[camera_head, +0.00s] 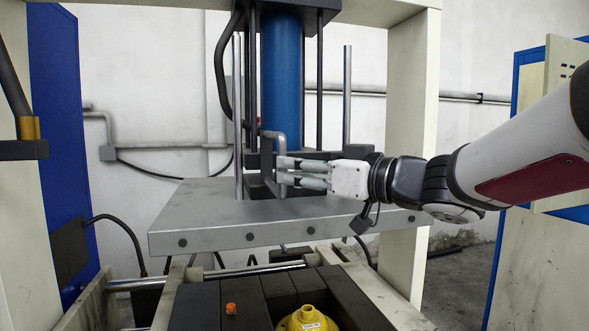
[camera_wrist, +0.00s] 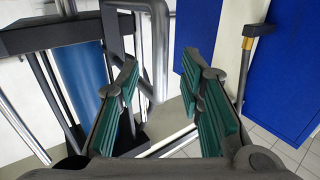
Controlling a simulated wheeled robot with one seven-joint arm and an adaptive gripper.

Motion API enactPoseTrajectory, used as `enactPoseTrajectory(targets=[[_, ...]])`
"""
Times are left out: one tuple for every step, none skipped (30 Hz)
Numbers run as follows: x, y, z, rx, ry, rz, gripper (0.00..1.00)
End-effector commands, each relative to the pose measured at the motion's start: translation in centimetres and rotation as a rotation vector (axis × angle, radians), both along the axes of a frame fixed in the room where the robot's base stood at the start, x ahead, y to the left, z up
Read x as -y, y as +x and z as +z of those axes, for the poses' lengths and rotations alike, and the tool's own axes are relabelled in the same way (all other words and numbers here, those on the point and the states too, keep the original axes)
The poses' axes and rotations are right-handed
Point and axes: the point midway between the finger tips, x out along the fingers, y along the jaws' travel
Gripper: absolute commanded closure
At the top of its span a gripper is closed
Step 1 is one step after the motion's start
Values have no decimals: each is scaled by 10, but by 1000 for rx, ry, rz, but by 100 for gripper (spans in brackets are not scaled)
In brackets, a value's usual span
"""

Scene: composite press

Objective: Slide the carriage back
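A bent grey metal handle (camera_head: 279,148) stands in front of the blue cylinder (camera_head: 281,80), by a dark block above the grey plate. My gripper (camera_head: 288,172) reaches in from the right with its fingertips at the handle. In the wrist view my gripper (camera_wrist: 163,76) has its green-padded fingers spread. The handle's bar (camera_wrist: 158,50) shows in the gap between the fingertips, with space visible beside it. Whether a pad touches it is unclear. Which part is the carriage is not clear; the dark block behind the handle is partly hidden by my gripper.
The wide grey plate (camera_head: 215,212) lies below my gripper. Upright metal rods (camera_head: 238,115) and (camera_head: 347,95) rise from it. Cream press posts (camera_head: 410,120) flank the space. Dark blocks (camera_head: 195,305) and a yellow part (camera_head: 307,320) sit below the plate. A blue panel (camera_wrist: 278,70) shows at right.

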Motion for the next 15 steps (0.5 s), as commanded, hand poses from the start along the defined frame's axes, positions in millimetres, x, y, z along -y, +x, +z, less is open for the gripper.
enactPoseTrajectory(targets=[[-7,6,0,1,1,2,65],[-11,10,-1,-1,1,2,65],[-16,13,-1,-1,1,2,65],[-19,16,0,0,1,2,65],[-21,18,0,0,1,1,65],[-25,21,0,0,1,1,65],[-27,23,0,0,1,2,65],[-29,24,0,0,1,1,65],[-31,26,0,0,0,0,65],[-32,27,0,1,-1,0,65],[-33,28,0,1,-1,0,65],[-34,29,0,1,0,0,65],[-34,29,0,1,0,0,65],[-35,29,0,1,0,0,65],[-35,29,0,1,0,0,65]])
